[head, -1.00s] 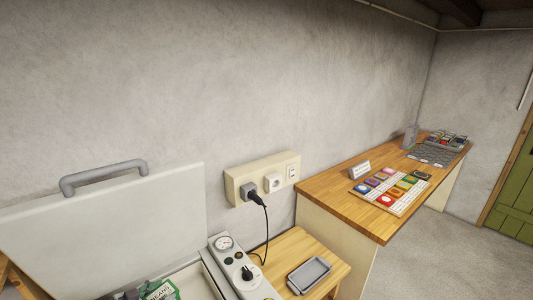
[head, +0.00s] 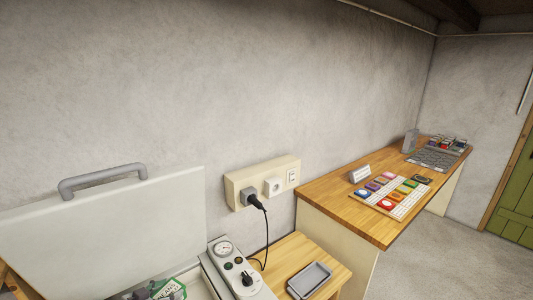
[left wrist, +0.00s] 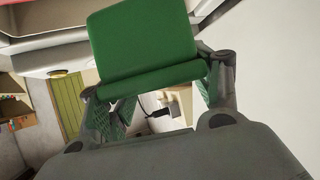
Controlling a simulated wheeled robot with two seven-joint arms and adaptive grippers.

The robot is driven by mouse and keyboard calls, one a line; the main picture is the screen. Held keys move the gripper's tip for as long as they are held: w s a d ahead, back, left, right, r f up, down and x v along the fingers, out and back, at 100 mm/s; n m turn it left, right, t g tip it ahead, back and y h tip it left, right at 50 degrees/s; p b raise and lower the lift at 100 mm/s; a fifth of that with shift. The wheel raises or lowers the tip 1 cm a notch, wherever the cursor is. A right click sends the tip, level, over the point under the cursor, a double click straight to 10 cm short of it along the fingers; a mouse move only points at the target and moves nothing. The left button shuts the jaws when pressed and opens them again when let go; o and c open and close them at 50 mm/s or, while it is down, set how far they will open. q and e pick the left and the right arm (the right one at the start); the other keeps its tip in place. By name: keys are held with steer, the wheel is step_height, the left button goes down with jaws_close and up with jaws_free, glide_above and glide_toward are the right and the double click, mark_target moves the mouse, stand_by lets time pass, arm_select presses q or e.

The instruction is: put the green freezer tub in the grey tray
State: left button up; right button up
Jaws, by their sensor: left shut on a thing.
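The green freezer tub (left wrist: 143,42) fills the top middle of the left wrist view, between the fingers of my left gripper (left wrist: 160,88), which is shut on it. In the head view a green tub with a white lettered label (head: 172,289) shows at the bottom edge, inside the open chest freezer, partly cut off by the frame. A dark grey part beside it looks like my left gripper (head: 140,294). The grey tray (head: 309,281) lies empty on a low wooden table, right of the freezer. My right gripper is not in view.
The freezer's raised white lid (head: 110,235) stands behind the tub. A control panel (head: 238,272) with gauge and knob lies between freezer and tray. A black cord (head: 267,235) hangs from the wall socket to the panel. A wooden counter (head: 345,210) holds a card board.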

mark_target(183, 284)
arm_select(q)
steer(key=shift+w+d+r+n+t+y, duration=0.3)
steer(key=shift+d+r+n+y, duration=0.1)
steer(key=shift+d, duration=0.2)
steer(key=shift+d+r+n+t+y+b, duration=0.15)
steer(key=shift+d+r+n+y+b, duration=0.1)
steer(key=shift+d+n+y, duration=0.3)
steer(key=shift+d+r+n+t+y+b, duration=0.2)
steer(key=shift+d+n+y, duration=0.15)
steer(key=shift+d, duration=0.3)
steer(key=shift+s+d+r+n+y, duration=0.1)
steer(key=shift+s+d+n+y, duration=0.05)
steer(key=shift+d+n+y, duration=0.3)
steer(key=shift+s+d+r+n+y, duration=0.1)
steer(key=shift+d+n+y, duration=0.15)
steer(key=shift+d, duration=0.25)
steer(key=shift+c, duration=0.2)
steer(key=s+d+n+y+b, duration=0.1)
steer(key=s+d+y, duration=0.1)
steer(key=s+d, duration=0.2)
steer(key=shift+s+d+f+n, duration=0.3)
steer(key=shift+s+d+n, duration=0.1)
steer(key=shift+d, duration=0.35)
steer(key=shift+t, duration=0.25)
